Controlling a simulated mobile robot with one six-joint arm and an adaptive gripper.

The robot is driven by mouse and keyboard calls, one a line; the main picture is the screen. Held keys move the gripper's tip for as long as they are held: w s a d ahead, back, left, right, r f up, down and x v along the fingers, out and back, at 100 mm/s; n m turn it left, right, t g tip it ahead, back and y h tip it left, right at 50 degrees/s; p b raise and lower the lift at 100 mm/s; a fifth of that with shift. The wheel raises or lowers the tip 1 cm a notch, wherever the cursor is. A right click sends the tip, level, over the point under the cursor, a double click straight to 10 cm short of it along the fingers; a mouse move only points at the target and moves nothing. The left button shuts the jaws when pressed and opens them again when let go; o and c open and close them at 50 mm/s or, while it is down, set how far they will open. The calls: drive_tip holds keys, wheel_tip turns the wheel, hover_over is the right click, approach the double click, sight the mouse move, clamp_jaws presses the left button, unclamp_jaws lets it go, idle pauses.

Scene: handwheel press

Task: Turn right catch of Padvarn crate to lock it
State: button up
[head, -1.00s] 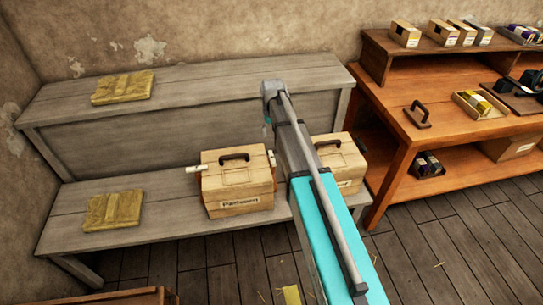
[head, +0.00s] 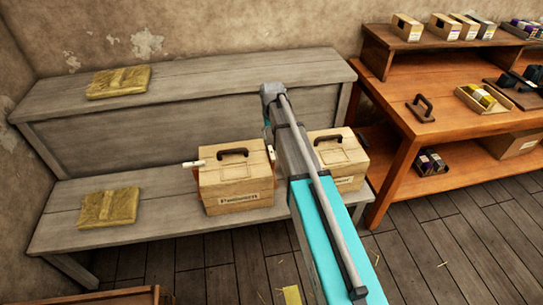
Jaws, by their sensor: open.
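The Padvarn crate (head: 222,187) is a pale wooden box with a dark handle (head: 232,152) and a name label on its front. It stands on the lower shelf of the grey bench. Its left catch (head: 193,164) is a whitish bar sticking out from the left side. A small whitish piece, seemingly the right catch (head: 270,152), shows at the right edge, close beside my arm. Its exact angle is hard to tell. My arm reaches up across the picture, right of the crate. My gripper is hidden behind the arm, so its fingers do not show.
A second similar crate (head: 344,158) stands just right, partly behind my arm. Yellowish packages (head: 108,208) lie on both levels of the grey bench (head: 160,235). An orange-brown wooden table (head: 395,170) with boxes stands at the right. The plank floor in front is mostly clear.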

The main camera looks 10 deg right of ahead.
sight(272, 153)
drive_tip(key=shift+f+b, duration=4.3)
drive_tip(key=shift+f, duration=0.3)
clamp_jaws()
